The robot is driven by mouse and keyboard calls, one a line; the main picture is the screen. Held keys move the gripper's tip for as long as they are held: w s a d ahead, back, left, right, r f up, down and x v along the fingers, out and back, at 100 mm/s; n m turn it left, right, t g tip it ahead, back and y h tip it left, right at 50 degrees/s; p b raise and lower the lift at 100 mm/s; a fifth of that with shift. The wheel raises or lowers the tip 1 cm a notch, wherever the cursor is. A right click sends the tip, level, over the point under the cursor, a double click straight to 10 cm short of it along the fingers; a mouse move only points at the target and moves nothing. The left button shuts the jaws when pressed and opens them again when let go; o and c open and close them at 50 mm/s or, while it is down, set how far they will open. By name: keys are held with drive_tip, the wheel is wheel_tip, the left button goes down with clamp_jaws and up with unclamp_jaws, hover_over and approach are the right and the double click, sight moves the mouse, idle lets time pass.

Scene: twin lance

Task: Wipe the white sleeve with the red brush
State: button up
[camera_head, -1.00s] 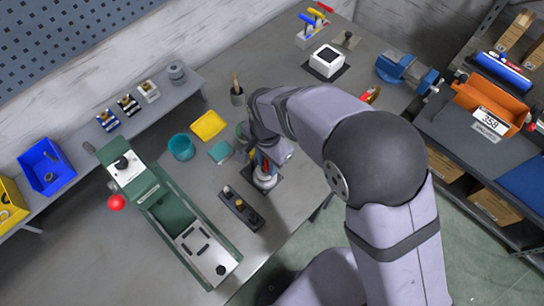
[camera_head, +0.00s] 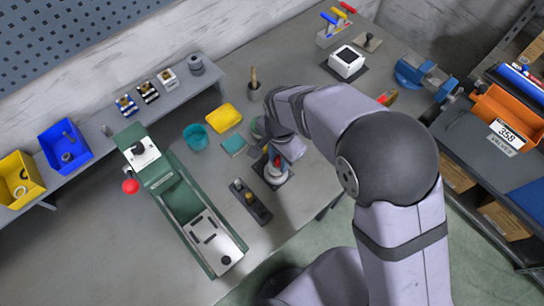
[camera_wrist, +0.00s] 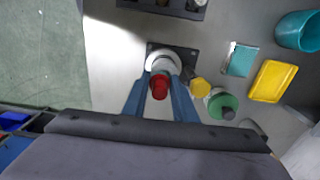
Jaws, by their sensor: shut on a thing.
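My gripper (camera_wrist: 161,92) has its two blue fingers shut on the red brush (camera_wrist: 160,87), whose red end shows between them. The white sleeve (camera_wrist: 163,62) is a round white piece on a dark square plate (camera_wrist: 185,55), just beyond the brush in the wrist view. In the head view the red brush (camera_head: 277,161) is above the pale top of the white sleeve (camera_head: 273,176), partly covered by my gripper (camera_head: 278,156). The brush's working end is hidden, and I cannot tell whether it touches the sleeve.
A dark block with several knobs (camera_head: 250,202) stands left of the sleeve. A teal pad (camera_head: 234,145), yellow tray (camera_head: 223,118) and teal cup (camera_head: 195,136) lie behind it. A green machine (camera_head: 185,195) with a red ball knob stands further left. The table edge is close at front right.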

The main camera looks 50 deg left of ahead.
drive_tip(key=w, duration=0.2)
drive_tip(key=shift+w+d, duration=0.15)
drive_tip(key=shift+w, duration=0.15)
wheel_tip(320, 180, up, 8)
drive_tip(key=p, duration=0.6)
drive_tip(key=shift+w+r, duration=0.1)
